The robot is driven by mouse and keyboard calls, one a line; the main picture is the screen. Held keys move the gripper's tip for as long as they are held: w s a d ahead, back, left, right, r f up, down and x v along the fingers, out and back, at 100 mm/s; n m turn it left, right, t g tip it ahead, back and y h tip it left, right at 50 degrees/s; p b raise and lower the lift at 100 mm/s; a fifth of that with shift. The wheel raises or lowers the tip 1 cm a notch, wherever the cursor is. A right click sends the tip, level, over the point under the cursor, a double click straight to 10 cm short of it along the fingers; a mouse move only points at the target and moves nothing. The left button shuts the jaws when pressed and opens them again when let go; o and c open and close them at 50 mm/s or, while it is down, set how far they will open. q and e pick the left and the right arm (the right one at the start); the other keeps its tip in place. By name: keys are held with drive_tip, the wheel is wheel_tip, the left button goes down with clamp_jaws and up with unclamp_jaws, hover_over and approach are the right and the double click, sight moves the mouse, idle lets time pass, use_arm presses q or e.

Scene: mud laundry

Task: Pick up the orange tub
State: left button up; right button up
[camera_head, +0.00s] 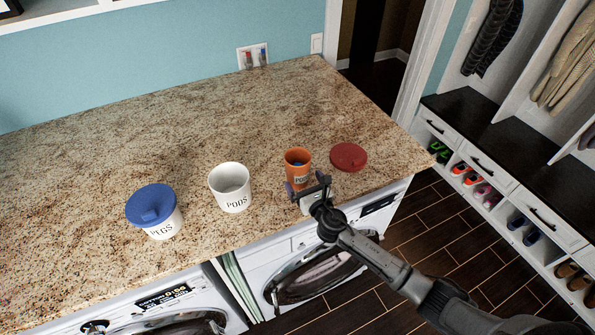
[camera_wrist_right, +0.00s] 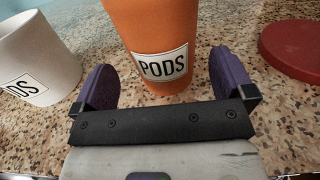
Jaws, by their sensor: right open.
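The orange tub (camera_head: 298,161) stands upright on the granite counter, uncovered, with a "PODS" label and something blue inside. In the right wrist view the orange tub (camera_wrist_right: 150,40) is close ahead, its label facing me, its top cut off by the frame. My right gripper (camera_head: 308,187) is at the tub's near side. Its purple fingers (camera_wrist_right: 165,75) are apart, to the left and right of the tub's lower front in the wrist view, with no clear contact. Nothing is held. My left gripper is not in view.
A red lid (camera_head: 348,157) lies on the counter (camera_head: 150,110) just right of the tub. A white open "PODS" tub (camera_head: 231,188) stands to its left, and a white "PEGS" tub (camera_head: 163,226) with a blue lid (camera_head: 151,203) farther left. The counter behind is clear.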

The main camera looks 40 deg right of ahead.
drive_tip(key=shift+x, duration=2.75)
drive_tip(key=shift+f, duration=0.1)
drive_tip(key=shift+c, duration=0.2)
drive_tip(key=c, duration=0.8)
